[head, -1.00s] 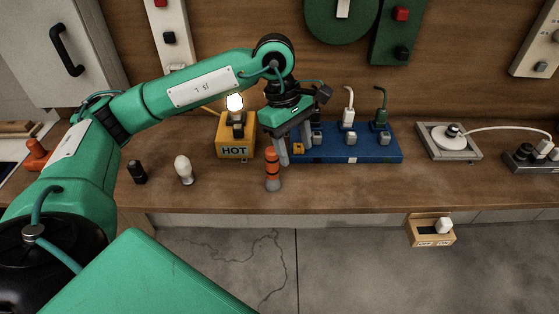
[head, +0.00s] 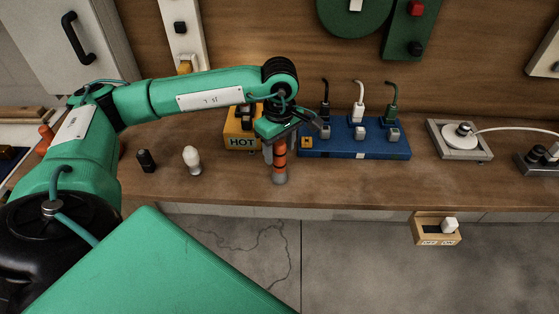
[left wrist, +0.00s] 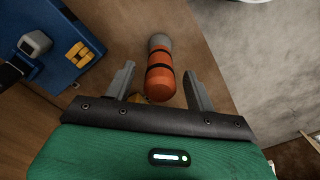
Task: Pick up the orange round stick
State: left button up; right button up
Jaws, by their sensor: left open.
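The orange round stick (head: 280,160) stands upright on the wooden bench, with black bands and a grey base. My right gripper is not in view.
A yellow HOT box (head: 241,141) stands left of the gripper and a blue socket board (head: 350,148) right of it. A white bulb (head: 192,160) and a black piece (head: 146,161) stand to the left. The bench's front edge is close to the stick.

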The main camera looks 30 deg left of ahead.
aim_at(279, 158)
pick_arm(q)
jog(key=shift+f, duration=1.95)
grip_shut()
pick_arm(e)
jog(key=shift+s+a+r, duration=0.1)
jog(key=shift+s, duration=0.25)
pick_arm(q)
jog(key=shift+r, duration=0.1)
